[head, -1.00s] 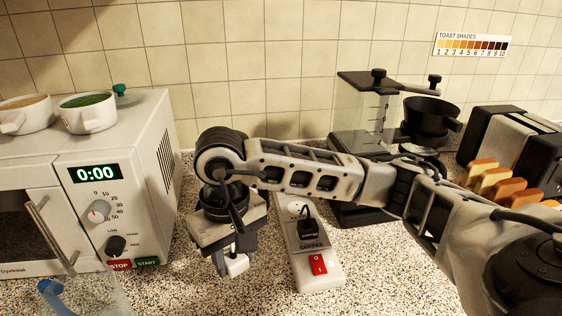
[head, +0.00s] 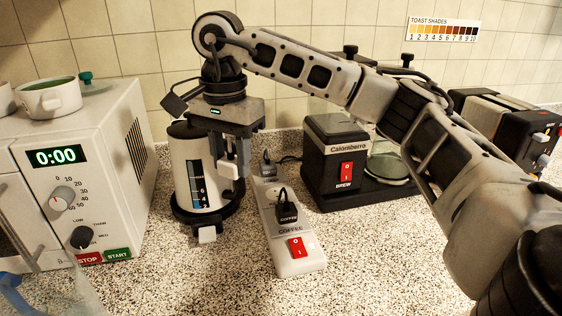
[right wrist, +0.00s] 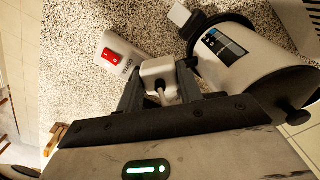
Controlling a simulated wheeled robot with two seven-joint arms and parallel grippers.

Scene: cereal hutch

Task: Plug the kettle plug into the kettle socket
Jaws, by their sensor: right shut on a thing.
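The white kettle plug (right wrist: 159,76) sits between the fingers of my right gripper (right wrist: 158,84) in the right wrist view, with its cable at its near end. In the head view my right gripper (head: 230,160) points down, shut on the plug (head: 231,170), in front of the kettle's right side. The white power strip (head: 285,240) lies to the right on the counter, apart from the plug. A pale socket area (head: 268,189) shows at its far half, partly hidden; I cannot read its label. My left gripper is not in view.
The kettle (head: 190,165) stands close left of the plug. A black coffee plug (head: 287,210) is in the strip, near a red switch (head: 297,247). The microwave (head: 125,160) is left, the coffee maker (head: 335,165) right.

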